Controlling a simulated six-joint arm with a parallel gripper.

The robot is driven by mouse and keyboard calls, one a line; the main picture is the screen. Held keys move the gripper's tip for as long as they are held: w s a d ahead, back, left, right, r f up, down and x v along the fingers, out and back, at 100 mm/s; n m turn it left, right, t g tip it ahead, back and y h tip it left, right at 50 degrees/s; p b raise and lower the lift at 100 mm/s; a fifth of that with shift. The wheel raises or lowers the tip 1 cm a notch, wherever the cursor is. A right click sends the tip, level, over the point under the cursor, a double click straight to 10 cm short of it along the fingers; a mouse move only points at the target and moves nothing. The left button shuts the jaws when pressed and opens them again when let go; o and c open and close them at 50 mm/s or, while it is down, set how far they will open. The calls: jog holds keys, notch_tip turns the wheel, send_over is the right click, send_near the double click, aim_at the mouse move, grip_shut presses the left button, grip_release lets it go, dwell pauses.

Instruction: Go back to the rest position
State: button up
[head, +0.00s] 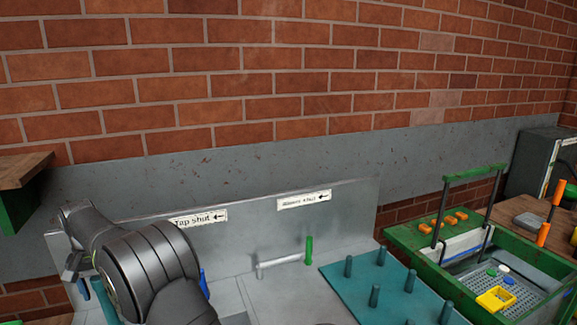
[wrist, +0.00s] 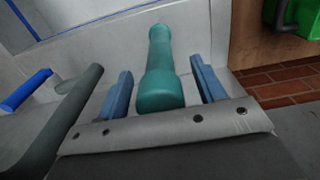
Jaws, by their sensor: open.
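My gripper (wrist: 161,66) is open, its two blue fingers spread on either side of a teal, rounded bar (wrist: 160,85) in the wrist view. Gaps show between the bar and both fingers; how far the bar is below the fingers I cannot tell. In the head view my dark arm fills the lower left and mostly hides the gripper. A teal piece (head: 103,300) shows just beside the arm there. No marked rest position is visible.
A grey panel (head: 345,215) carries a "Tap shut" label (head: 199,218) and another label. A green-handled pipe (head: 309,250), a teal peg board (head: 350,296) and a green crate frame (head: 408,243) stand to the right.

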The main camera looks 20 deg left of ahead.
notch_tip(320, 180, up, 18)
jog(key=f, duration=0.1)
notch_tip(320, 180, down, 17)
jog(key=shift+f, duration=0.1)
notch_tip(320, 180, up, 12)
jog(key=shift+f, duration=0.1)
jog(key=shift+s+d+r, duration=0.1)
jog(key=shift+d+r, duration=0.2)
jog(key=shift+r, duration=0.55)
jog(key=shift+s+d+r, duration=0.1)
jog(key=shift+d+r, duration=0.25)
jog(key=shift+r, duration=0.5)
jog(key=shift+s+d+r, duration=0.1)
jog(key=shift+d+r, duration=0.2)
jog(key=shift+r, duration=0.55)
jog(key=shift+f, duration=0.1)
